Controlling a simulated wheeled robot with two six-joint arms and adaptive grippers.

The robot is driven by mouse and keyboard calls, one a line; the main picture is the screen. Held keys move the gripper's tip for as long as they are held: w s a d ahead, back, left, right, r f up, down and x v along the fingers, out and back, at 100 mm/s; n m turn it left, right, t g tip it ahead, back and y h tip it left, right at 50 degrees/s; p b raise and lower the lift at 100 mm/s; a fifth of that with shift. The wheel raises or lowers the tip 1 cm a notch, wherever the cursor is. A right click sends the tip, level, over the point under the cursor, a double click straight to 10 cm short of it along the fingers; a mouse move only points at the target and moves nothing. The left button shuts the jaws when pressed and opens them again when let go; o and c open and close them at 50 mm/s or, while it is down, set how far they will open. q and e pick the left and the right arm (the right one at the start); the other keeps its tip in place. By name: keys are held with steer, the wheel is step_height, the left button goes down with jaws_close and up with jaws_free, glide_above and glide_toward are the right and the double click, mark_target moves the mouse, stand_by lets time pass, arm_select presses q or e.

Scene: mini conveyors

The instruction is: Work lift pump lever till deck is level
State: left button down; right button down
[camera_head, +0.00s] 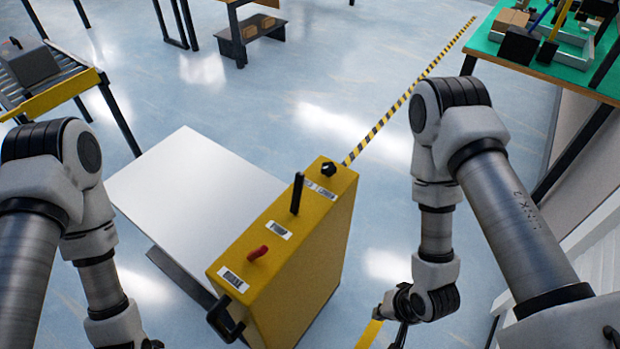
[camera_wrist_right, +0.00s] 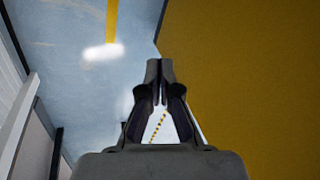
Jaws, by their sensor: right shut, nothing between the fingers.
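The lift has a yellow housing (camera_head: 300,255) and a flat white deck (camera_head: 190,185) at its left side. I cannot tell from this angle whether the deck is level. My right gripper (camera_head: 400,338) is low, to the right of the housing and apart from the levers. In the right wrist view it (camera_wrist_right: 159,82) is shut and empty, with the yellow housing at the right. My left gripper is mostly below the frame's edge.
A black handle (camera_head: 225,318) sticks out of the housing's near end. A roller conveyor (camera_head: 50,80) with a grey box stands at the far left. A green-topped table (camera_head: 550,60) with clutter is at the far right. Striped floor tape (camera_head: 410,95) runs behind the lift; the floor between is clear.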

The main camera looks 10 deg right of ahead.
steer(key=w+a+r+m+t+y, duration=0.3)
steer(key=w+r+y, duration=0.1)
steer(key=w, duration=0.3)
steer(key=w+a+r+m+t+y, duration=0.25)
steer(key=w+r+y, duration=0.2)
steer(key=w, duration=0.25)
steer(key=w+d+r+t+y+b, duration=0.1)
steer(key=w+d+r+y, duration=0.1)
steer(key=r, duration=0.4)
steer(key=w+d+r+n+t+y+b, duration=0.1)
steer(key=w+d+r+y, duration=0.2)
steer(key=r, duration=0.3)
steer(key=shift+w+d+r, duration=0.25)
steer(key=shift+w+r, duration=0.1)
steer(key=shift+w, duration=0.05)
steer(key=shift+n, duration=0.25)
steer(key=shift+w+a, duration=0.1)
